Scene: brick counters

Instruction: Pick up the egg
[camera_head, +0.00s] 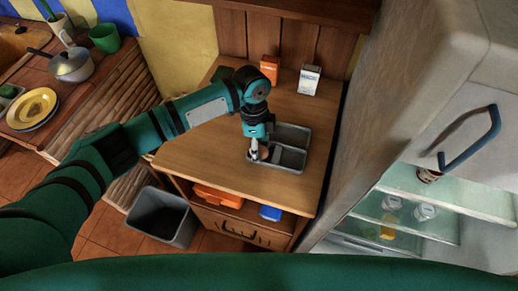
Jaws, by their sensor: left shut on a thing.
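My left gripper (258,153) reaches down from the teal arm to the left side of a grey divided tray (291,174) on the wooden counter. It is shut on a small brownish, rounded thing that looks like the egg (265,154). Most of the egg is hidden by the fingers. I cannot tell whether it touches the tray floor. The tray's compartments on the right look empty. My right gripper is not in view.
An orange box (269,68) and a white box (309,80) stand at the counter's back. An open fridge (440,190) stands on the right. A grey bin (162,216) is on the floor. A pan (72,65) and plates (32,108) sit on the left counter.

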